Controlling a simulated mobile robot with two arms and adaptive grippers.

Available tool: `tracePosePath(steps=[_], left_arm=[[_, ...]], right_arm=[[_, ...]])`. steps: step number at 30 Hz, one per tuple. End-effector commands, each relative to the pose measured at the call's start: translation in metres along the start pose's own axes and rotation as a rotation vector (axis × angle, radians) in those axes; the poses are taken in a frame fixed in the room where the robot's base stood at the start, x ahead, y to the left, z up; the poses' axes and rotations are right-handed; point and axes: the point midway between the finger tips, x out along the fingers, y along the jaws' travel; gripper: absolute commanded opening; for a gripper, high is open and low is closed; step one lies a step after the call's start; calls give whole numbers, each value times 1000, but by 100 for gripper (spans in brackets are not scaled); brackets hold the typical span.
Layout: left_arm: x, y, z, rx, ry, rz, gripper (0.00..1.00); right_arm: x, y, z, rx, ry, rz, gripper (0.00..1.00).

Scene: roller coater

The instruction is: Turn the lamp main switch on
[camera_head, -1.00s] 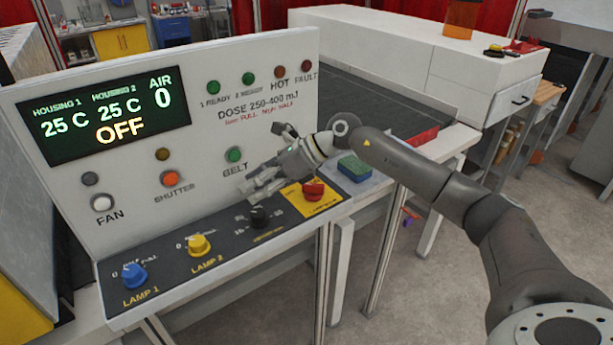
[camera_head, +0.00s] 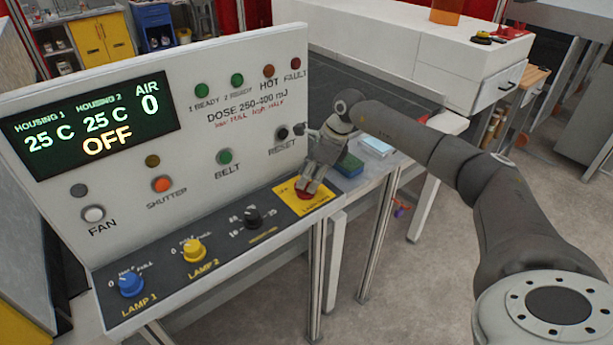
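A red knob (camera_head: 304,195) sits on a yellow plate (camera_head: 322,205) at the right end of the console's sloped panel. It appears to be the lamp main switch, though the plate's lettering is hard to read. My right gripper (camera_head: 309,187) points down over the knob, its fingertips at or around it. The fingers hide most of the knob, and I cannot tell whether they grip it. My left gripper is out of view. The display (camera_head: 95,125) reads OFF, 25 C for both housings and AIR 0.
The panel also has a blue LAMP 1 knob (camera_head: 130,283), a yellow LAMP 2 knob (camera_head: 194,251) and a black knob (camera_head: 252,217). A black RESET button (camera_head: 282,132) is just left of my gripper. A green-and-blue block (camera_head: 349,165) lies close behind it.

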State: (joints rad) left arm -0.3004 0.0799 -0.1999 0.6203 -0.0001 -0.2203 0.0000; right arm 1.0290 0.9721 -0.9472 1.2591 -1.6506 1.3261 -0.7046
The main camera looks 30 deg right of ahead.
Motion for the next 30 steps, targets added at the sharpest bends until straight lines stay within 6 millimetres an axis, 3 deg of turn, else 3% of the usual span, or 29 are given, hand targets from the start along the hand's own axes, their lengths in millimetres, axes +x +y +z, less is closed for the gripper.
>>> tracePosePath(steps=[6, 15, 24, 30], left_arm=[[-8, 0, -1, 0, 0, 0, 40], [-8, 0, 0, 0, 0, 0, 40], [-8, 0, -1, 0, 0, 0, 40], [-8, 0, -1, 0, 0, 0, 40]], right_arm=[[19, 0, 0, 1, 0, -1, 38], [22, 0, 0, 0, 0, -1, 38], [22, 0, 0, 0, -1, -1, 0], [23, 0, 0, 2, 0, 0, 0]])
